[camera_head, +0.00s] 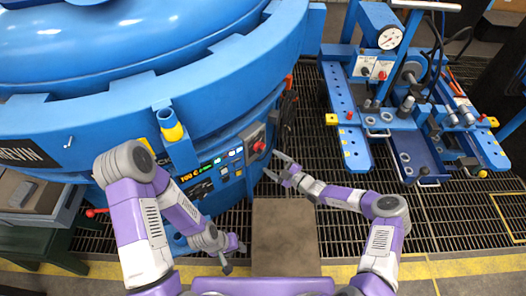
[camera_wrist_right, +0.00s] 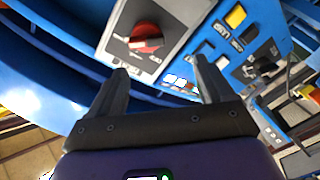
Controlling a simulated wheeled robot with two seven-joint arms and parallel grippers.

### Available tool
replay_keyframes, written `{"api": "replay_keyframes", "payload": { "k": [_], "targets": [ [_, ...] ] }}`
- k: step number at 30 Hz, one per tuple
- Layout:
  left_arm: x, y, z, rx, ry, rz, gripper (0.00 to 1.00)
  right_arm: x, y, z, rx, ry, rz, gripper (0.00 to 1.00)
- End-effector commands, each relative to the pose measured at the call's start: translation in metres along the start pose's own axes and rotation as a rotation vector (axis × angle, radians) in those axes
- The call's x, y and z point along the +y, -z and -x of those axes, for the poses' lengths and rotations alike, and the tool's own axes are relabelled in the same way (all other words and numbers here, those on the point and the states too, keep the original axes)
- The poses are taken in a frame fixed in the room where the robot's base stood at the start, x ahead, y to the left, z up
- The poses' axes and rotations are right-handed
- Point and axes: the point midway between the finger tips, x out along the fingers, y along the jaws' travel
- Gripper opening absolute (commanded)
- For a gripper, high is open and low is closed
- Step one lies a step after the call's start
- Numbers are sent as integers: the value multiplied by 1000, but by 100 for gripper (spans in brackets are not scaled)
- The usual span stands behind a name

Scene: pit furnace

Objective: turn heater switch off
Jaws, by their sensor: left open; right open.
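The furnace control panel (camera_head: 215,172) is on the front of the large blue furnace. A red rotary knob (camera_head: 259,146) sits on a grey plate at its right end. The knob also shows in the right wrist view (camera_wrist_right: 146,38), with small markings around it too blurred to read. I cannot tell from any label that it is the heater switch. My right gripper (camera_head: 277,168) is open and empty, just below and right of the knob, apart from it. Its fingers (camera_wrist_right: 161,66) point toward the panel. My left gripper (camera_head: 231,259) is open and low, below the panel.
Yellow and black switches (camera_wrist_right: 236,17) sit beside the knob's plate. A blue machine with a gauge (camera_head: 390,38) stands at the right. A brown platform (camera_head: 285,235) is in front of me. A dark grated floor (camera_head: 335,225) lies around it. A bench (camera_head: 35,205) is at left.

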Motion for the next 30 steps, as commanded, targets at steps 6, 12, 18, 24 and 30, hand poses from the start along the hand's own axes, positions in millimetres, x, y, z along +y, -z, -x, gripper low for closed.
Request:
{"api": "replay_keyframes", "payload": {
  "k": [6, 12, 18, 24, 30],
  "targets": [
    [-2, 0, -4, 0, 0, 0, 43, 14, -10, -10, -10, -64, -93, 81],
    [-5, 1, -14, 0, 0, 0, 43, 14, -10, -42, -9, -61, -90, 81],
    [-8, 1, -20, 0, 0, 0, 43, 15, -11, -67, -10, -59, -89, 81],
    [-8, 1, -21, 0, 0, 0, 43, 17, -10, -74, -11, -59, -91, 81],
    [-8, 1, -21, 0, 0, 0, 43, 17, -10, -74, -11, -58, -90, 78]
  ]
}}
